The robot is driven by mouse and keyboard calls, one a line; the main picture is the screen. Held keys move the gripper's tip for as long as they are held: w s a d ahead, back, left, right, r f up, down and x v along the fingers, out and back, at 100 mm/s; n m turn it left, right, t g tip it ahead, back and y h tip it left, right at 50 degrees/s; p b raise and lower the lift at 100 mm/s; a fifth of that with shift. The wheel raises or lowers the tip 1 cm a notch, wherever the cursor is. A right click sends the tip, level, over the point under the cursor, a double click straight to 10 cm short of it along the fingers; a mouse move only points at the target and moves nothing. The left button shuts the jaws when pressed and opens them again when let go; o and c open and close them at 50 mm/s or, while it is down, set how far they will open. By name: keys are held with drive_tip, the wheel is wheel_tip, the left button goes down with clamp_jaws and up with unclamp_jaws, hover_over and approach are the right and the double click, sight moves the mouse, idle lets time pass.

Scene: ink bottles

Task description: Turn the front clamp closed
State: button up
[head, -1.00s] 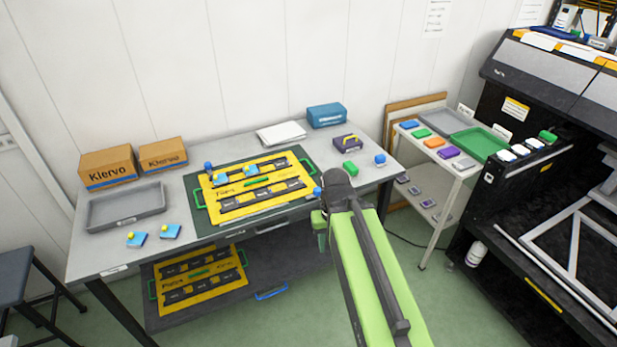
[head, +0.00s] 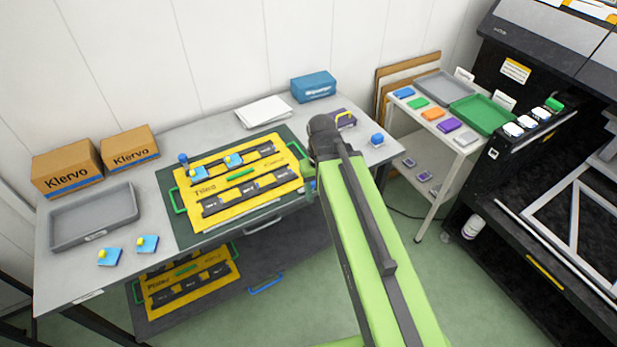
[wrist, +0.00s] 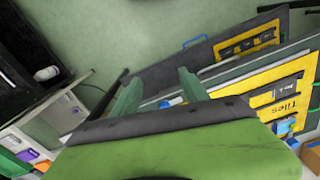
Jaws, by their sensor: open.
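The yellow jig plate (head: 232,206) lies on the dark mat of the grey table, with blue pieces on its rear row. A blue knob (head: 184,159), likely the rear clamp, stands at its back left corner. My gripper is open and empty. Contact cannot be told, nor whether the clamp is turned.
A grey tray (head: 95,222) and two cardboard boxes (head: 68,168) stand at the table's left. A blue box (head: 313,87) stands at the back. A second yellow plate (head: 188,277) lies on the lower shelf. A white cart (head: 465,150) stands right. Green floor is clear in front.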

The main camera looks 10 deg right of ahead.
drive_tip(key=w+r+n+p, duration=0.75)
drive_tip(key=w+n, duration=0.35)
drive_tip(key=w, duration=0.2)
drive_tip(key=shift+n, duration=0.3)
drive_tip(key=f+b, duration=1.7)
drive_tip(key=b, duration=0.1)
drive_tip(key=shift+d+f, duration=0.15)
drive_tip(key=shift+d, duration=0.05)
clamp_jaws()
